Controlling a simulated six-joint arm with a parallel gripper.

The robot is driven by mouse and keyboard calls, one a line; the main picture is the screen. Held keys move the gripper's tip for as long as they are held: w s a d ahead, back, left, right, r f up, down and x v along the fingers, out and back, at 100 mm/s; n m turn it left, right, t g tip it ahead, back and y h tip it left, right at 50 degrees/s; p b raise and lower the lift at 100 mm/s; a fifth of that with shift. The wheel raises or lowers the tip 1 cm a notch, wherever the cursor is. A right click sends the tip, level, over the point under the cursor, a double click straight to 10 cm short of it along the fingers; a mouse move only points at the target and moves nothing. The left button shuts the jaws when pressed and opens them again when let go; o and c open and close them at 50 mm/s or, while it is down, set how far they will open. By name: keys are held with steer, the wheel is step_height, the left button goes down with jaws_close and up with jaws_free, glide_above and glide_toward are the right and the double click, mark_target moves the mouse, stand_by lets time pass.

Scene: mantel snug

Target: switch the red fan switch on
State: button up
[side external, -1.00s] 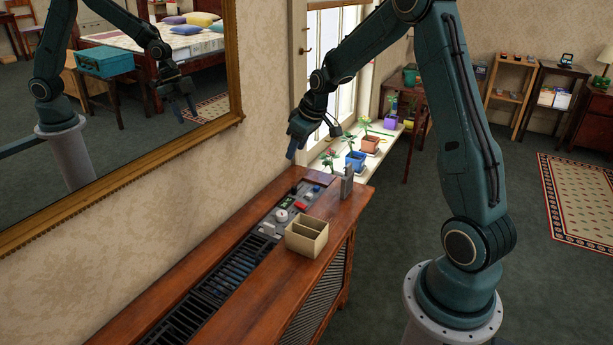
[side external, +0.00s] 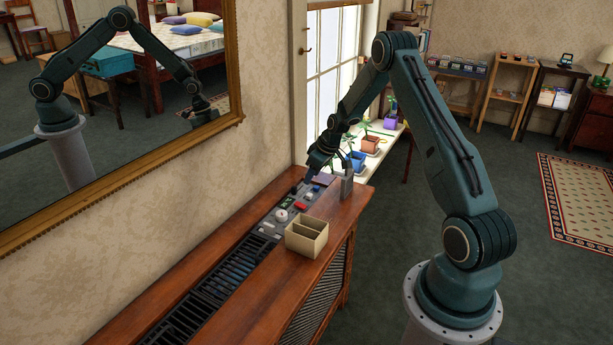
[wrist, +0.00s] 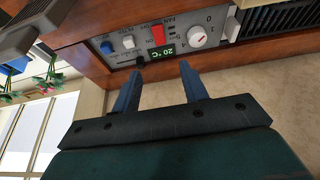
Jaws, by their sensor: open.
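The red fan switch (wrist: 157,35) is on a grey control panel (wrist: 178,20), by "FAN" lettering, in the wrist view. Its on or off position is too small to tell. A white switch (wrist: 128,42) and a blue switch (wrist: 107,47) sit to its left, and a round white dial (wrist: 197,37) to its right. A green display (wrist: 160,52) reading 20 °C lies between the red switch and my fingers. My gripper (wrist: 160,68) is open and empty, its two blue fingers apart, pointing at the panel. In the side view my gripper (side external: 309,178) is just above the panel's far end.
A beige divided box (side external: 306,238) stands on the wooden cabinet top (side external: 345,210) beside the panel. A grey upright object (side external: 347,187) stands close to my gripper. Potted plants (side external: 370,144) line the window ledge behind. A large framed mirror (side external: 150,150) hangs on the left wall.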

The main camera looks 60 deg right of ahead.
mark_target(298, 203)
steer(key=shift+x, duration=6.8)
